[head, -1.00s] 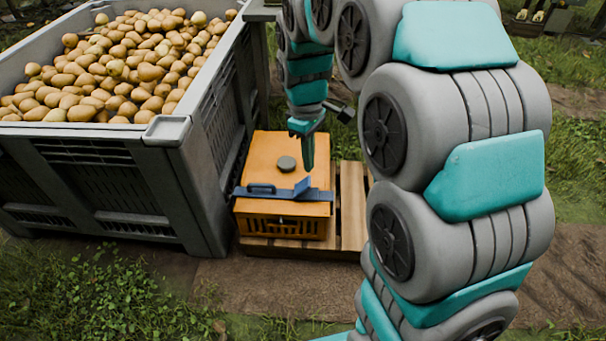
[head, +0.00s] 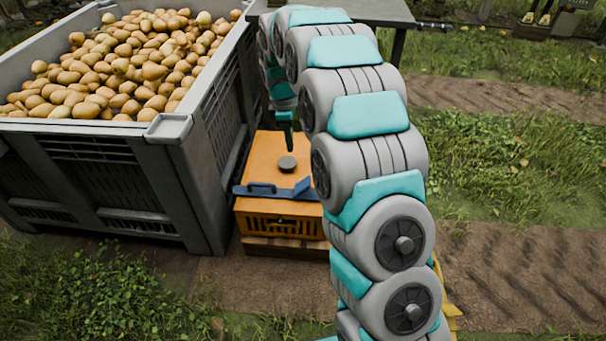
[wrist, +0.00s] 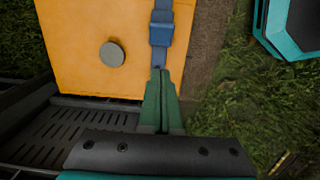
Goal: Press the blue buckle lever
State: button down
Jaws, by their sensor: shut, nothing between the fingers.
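An orange crate (head: 265,163) with a lid stands on a wooden pallet, with a round grey knob (head: 287,164) on top. A blue strap (head: 240,190) crosses the lid near its front edge. The blue buckle lever (head: 302,187) sticks up at an angle toward the strap's right end. In the wrist view the blue buckle (wrist: 161,32) lies on the strap, just beyond my fingertips. My gripper (wrist: 161,73) is shut and empty, fingers pointing along the strap. In the head view my gripper (head: 289,147) hangs over the lid behind the knob. Contact with the strap cannot be told.
A large grey bin (head: 110,190) full of pears stands close against the crate's left side. A grey table (head: 385,12) stands behind my arm. Grass and dirt track lie open to the right.

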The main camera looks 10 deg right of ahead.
send_near(304, 183)
notch_tip(304, 183, down, 3)
jog(key=a, duration=0.3)
jog(key=d+f, duration=0.2)
jog(key=shift+d+p, duration=0.3)
jog(key=shift+p, duration=0.1)
jog(key=shift+s+d+f, duration=0.1)
jog(key=shift+d+f, duration=0.3)
jog(key=shift+f, duration=0.05)
jog(key=shift+s, duration=0.15)
jog(key=shift+d+y, duration=0.15)
jog(key=shift+y, duration=0.15)
